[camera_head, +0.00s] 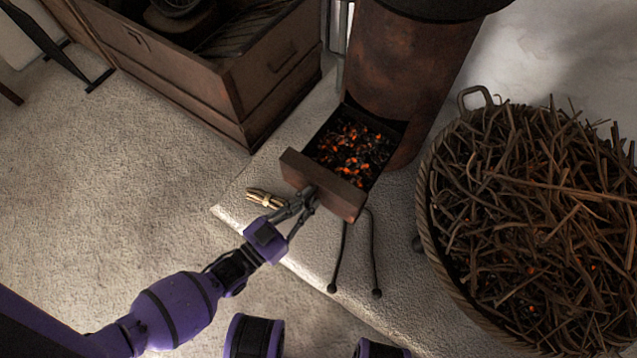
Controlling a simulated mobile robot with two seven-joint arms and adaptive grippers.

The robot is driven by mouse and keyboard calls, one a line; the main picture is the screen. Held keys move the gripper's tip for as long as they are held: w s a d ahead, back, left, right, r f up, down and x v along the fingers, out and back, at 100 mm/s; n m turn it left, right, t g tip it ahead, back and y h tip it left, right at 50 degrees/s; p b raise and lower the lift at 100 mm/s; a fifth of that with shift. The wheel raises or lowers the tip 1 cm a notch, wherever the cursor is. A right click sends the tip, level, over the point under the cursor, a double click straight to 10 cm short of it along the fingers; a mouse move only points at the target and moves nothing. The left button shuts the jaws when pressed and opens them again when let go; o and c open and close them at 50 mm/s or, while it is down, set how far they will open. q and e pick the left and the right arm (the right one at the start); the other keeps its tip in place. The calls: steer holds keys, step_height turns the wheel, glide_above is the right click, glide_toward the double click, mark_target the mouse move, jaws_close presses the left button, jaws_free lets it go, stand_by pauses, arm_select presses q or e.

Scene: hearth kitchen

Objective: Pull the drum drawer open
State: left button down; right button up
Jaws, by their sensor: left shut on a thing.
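The drum drawer (322,184) stands pulled out from the rusty drum (407,75), with dark and glowing orange coals (352,150) showing inside it. My left gripper (303,203) is at the drawer's front face and is shut on its handle, which the fingers mostly hide. The back end of the drawer is inside the drum and cannot be seen. My right gripper does not show in the head view.
A large basket (428,215) full of sticks stands right of the drum, with small orange glows among them. A wooden chest (245,85) stands at left. A small tied bundle (265,198) lies beside the drawer. Thin dark rods (374,260) stand below it. Floor at left is clear.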

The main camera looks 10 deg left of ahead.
arm_select(q)
steer(key=shift+s+d, duration=0.15)
steer(key=shift+s, duration=0.5)
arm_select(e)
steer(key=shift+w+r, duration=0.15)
arm_select(q)
steer(key=c, duration=1.8)
jaws_free()
steer(key=shift+c, duration=0.2)
steer(key=shift+w, duration=0.1)
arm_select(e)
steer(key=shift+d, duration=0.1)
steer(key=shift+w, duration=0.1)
arm_select(q)
steer(key=v, duration=1.2)
steer(key=shift+a, duration=0.2)
